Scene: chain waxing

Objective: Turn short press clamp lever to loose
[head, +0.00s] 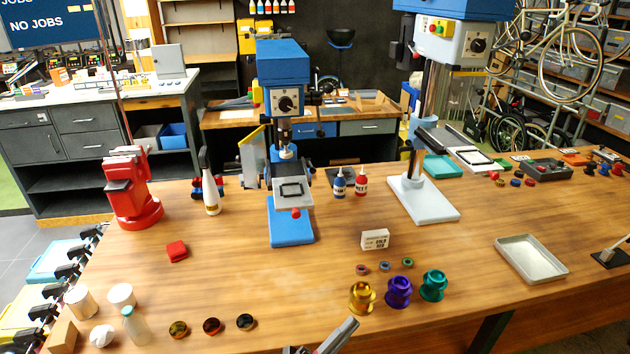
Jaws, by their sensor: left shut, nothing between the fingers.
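The short press (284,75) has a blue head with a black dial and stands on a blue base (291,226) left of the middle of the wooden table. Its small grey work table (294,194) carries a dark frame. A red knob (295,214) shows at the front of that work table; I cannot tell whether it belongs to the clamp lever, or how the lever is set. My left gripper (347,328) is at the bottom edge of the head view, shut and empty, well in front of the press and apart from it. My right gripper is not in view.
The tall press (422,198) stands right of the short one. A red vise (133,190) and a white bottle (209,187) are to the left. Gold, purple and green cups (398,290) stand near my gripper. A card (375,240) stands behind them. The wood before the short press is mostly clear.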

